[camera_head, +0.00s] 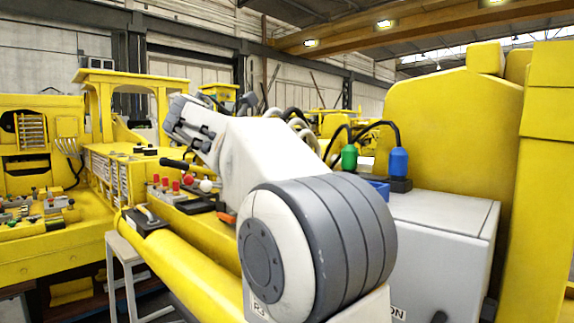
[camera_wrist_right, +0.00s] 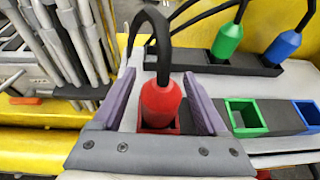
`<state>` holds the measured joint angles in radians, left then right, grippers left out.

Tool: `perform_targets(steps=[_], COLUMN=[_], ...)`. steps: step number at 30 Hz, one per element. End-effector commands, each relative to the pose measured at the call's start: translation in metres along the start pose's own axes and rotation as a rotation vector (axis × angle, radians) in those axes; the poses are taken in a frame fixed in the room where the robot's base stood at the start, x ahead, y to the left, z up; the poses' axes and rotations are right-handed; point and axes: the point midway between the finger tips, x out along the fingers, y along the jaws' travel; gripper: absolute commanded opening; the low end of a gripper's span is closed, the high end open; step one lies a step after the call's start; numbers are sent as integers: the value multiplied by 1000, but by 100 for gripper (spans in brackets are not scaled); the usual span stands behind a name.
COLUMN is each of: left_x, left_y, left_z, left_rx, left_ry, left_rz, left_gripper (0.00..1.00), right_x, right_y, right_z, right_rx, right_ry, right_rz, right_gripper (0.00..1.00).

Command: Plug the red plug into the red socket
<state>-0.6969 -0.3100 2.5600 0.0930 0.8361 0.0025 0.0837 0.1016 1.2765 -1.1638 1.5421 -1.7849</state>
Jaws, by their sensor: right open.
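In the right wrist view, the red plug (camera_wrist_right: 162,100) stands upright with its black cable arching up from its top. Its lower end is within the rim of the square red socket (camera_wrist_right: 172,130); I cannot tell how deep it sits. My right gripper (camera_wrist_right: 160,92) is open, its purple-grey fingers on either side of the plug, with gaps showing between the fingers and the plug. In the head view, my right arm hides the red plug, the red socket and the right gripper. My left gripper is not in view.
A green plug (camera_wrist_right: 228,38) and a blue plug (camera_wrist_right: 284,46) stand in a black strip behind. An empty green socket (camera_wrist_right: 245,117) and an empty blue socket (camera_wrist_right: 309,112) lie right of the red one. Grey levers (camera_wrist_right: 75,45) are at left. A grey cabinet (camera_head: 440,215) stands at right.

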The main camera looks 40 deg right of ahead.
Motion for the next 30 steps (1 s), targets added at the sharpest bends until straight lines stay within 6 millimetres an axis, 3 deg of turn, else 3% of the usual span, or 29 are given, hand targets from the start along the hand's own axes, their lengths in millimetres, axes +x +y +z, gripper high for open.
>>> perform_targets(steps=[5,18,24,30], left_x=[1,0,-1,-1], left_y=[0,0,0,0], left_z=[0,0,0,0], left_rx=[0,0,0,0], left_ry=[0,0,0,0], left_rz=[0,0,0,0], left_gripper=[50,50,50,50], right_x=[-8,-89,-104,-105], right_y=[1,1,0,0], right_z=[0,0,0,0], right_rx=[0,-1,-1,0], right_ry=[0,0,0,0], right_rz=[3,4,1,0], right_gripper=[76,76,76,76])
